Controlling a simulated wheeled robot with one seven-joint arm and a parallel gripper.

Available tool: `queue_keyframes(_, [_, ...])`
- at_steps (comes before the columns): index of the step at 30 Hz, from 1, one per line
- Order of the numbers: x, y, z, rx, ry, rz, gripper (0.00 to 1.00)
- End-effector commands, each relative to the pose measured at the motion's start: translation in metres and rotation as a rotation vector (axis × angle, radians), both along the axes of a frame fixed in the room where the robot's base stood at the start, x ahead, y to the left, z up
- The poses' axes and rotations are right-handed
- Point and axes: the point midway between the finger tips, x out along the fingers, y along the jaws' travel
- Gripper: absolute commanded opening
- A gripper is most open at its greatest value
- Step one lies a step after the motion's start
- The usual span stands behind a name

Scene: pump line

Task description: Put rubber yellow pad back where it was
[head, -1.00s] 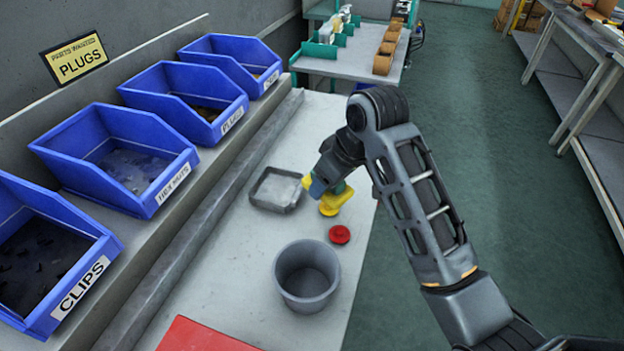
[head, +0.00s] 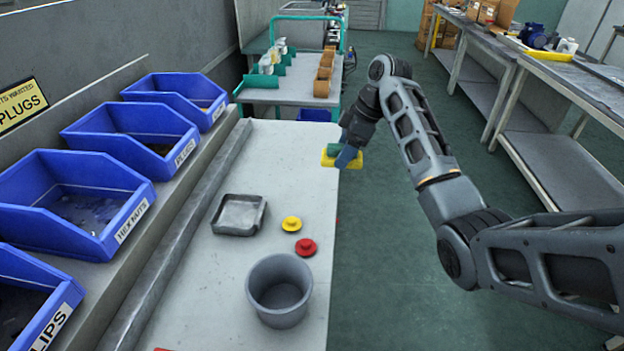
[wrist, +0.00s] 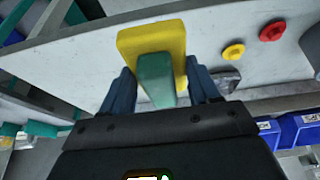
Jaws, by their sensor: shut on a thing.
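The yellow pad (head: 329,160) is a flat yellow block with a green block-like part on it. My gripper (head: 347,156) is shut on it, over the right edge of the grey workbench (head: 290,170) towards its far end. In the wrist view the pad (wrist: 150,40) lies ahead of the blue fingers, and the green part (wrist: 156,78) is between them. The fingers hide some of it in the head view. I cannot tell the gap between the pad and the bench.
A yellow disc (head: 291,224), a red disc (head: 306,247), a shallow grey tray (head: 238,232) and a grey cup (head: 279,303) stand on the bench. Blue bins (head: 125,215) line the left. A green-railed table (head: 300,95) stands beyond. The bench's far part is bare.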

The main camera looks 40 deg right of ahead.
Motion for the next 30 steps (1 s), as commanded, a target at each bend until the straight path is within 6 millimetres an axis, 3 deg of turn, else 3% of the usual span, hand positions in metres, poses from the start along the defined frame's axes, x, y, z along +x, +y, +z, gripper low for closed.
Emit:
queue_keyframes(6, [0.034,0.031,-0.026,0.001,0.002,0.002,0.32])
queue_keyframes(12, [0.054,0.048,-0.042,-0.001,0.001,0.000,0.32])
queue_keyframes(17, [0.057,0.051,-0.051,0.000,0.001,-0.003,0.32])
queue_keyframes(24, [0.057,0.051,-0.082,0.000,0.001,-0.003,0.32])
queue_keyframes(30, [0.057,0.051,-0.086,-0.001,-0.001,-0.002,0.32])
